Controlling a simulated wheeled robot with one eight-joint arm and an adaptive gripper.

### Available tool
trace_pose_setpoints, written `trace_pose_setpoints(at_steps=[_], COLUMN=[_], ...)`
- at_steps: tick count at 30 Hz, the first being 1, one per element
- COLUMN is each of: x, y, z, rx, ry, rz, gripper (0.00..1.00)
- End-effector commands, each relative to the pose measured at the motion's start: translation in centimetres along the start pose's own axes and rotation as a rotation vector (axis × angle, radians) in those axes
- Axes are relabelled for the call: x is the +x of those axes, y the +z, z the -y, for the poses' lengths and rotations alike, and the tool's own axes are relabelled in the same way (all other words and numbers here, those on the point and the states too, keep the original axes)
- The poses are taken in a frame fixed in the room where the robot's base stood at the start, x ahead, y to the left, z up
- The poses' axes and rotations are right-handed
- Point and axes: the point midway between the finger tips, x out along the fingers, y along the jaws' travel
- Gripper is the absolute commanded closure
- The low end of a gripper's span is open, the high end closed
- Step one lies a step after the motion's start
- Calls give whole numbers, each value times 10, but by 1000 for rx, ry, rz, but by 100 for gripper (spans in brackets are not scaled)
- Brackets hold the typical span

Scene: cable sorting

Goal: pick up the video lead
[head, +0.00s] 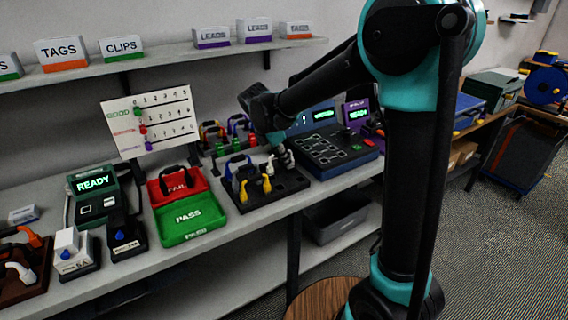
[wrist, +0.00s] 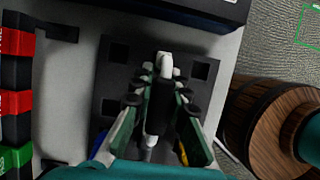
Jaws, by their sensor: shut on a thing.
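My gripper (head: 275,142) reaches down over the back right of a black rack (head: 243,206) on the bench. In the wrist view my gripper (wrist: 163,88) has its fingers closed on the sides of a black lead with white ends (wrist: 166,64). No label on this lead shows, so I cannot tell from its looks which kind it is. Its white part also shows under the gripper in the head view (head: 289,157). I cannot tell whether it is clear of the rack. A lead with yellow ends (head: 266,185) and a blue one (head: 233,160) stand in the rack beside it.
A dark blue tester (head: 335,152) stands right of the rack. A green PASS tray (head: 188,217) and a red FAIL tray (head: 177,187) lie to its left. Leads with coloured ends (head: 211,131) stand behind. Square empty sockets (wrist: 199,69) show in the rack. A wooden round stool (wrist: 262,125) is at right.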

Motion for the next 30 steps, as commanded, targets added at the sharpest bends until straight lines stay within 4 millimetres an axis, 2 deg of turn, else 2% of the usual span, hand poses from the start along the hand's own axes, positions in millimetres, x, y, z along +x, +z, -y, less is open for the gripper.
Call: trace_pose_setpoints(at_steps=[5, 18, 24, 30], x=[-27, -135, -163, -177], y=[11, 56, 68, 73], z=[1, 1, 0, 0], rx=[0, 0, 0, 0], ry=[0, 0, 0, 0], rz=[0, 0, 0, 0], gripper=[100, 100, 100, 100])
